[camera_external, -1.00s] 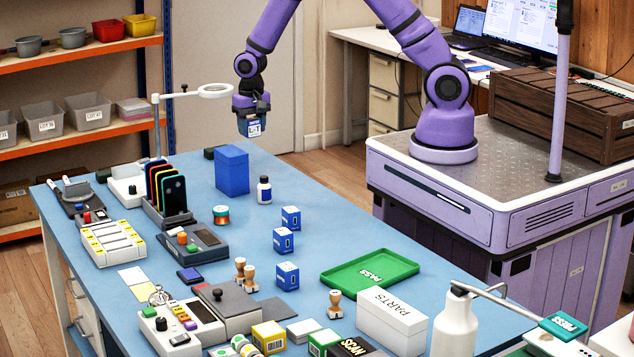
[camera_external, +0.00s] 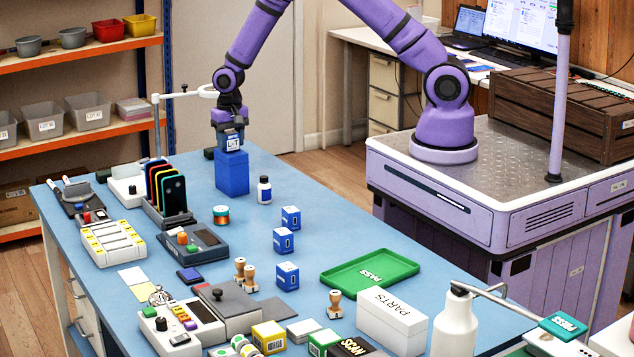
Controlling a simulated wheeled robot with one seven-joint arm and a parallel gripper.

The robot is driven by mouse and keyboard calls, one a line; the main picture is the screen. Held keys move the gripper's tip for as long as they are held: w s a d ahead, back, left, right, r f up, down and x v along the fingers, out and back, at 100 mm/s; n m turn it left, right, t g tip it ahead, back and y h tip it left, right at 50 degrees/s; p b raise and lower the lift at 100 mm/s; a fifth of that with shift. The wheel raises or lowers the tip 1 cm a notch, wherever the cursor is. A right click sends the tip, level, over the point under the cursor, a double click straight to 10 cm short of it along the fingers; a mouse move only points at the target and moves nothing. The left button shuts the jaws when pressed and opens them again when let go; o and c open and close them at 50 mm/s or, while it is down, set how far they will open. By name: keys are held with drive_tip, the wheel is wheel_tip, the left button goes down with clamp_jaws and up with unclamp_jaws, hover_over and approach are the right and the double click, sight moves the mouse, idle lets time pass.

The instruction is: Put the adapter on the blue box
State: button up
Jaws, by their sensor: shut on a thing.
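My gripper (camera_external: 229,124) is shut on the adapter (camera_external: 230,140), a small dark-blue block with a white label. The blue box (camera_external: 232,174) stands upright at the far end of the blue table. The adapter is right over the top of the box, at or just above it. I cannot tell whether the two touch. The adapter hides part of the box's top.
Several small blue cubes (camera_external: 291,218) and a green tray (camera_external: 369,269) are nearer the front.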

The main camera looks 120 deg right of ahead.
sight(230, 132)
drive_tip(key=shift+f, duration=0.15)
drive_tip(key=o, duration=0.9)
wheel_tip(230, 132, up, 12)
drive_tip(key=shift+r, duration=0.1)
drive_tip(key=s+a+r+n+t, duration=0.3)
drive_tip(key=a+r+n, duration=0.5)
drive_tip(key=a+r, duration=1.25)
drive_tip(key=shift+s+a+r+n+t, duration=0.5)
drive_tip(key=shift+s+a+n, duration=1.15)
drive_tip(key=shift+s+a, duration=1.7)
drive_tip(key=shift+s+a+r+n+t, duration=0.25)
drive_tip(key=shift+s+a+r+n, duration=0.5)
drive_tip(key=shift+s+a+n, duration=1.75)
drive_tip(key=shift+s+a+r+n+t, duration=0.35)
drive_tip(key=shift+s+a+r+n, duration=0.4)
drive_tip(key=shift+s+a, duration=3.35)
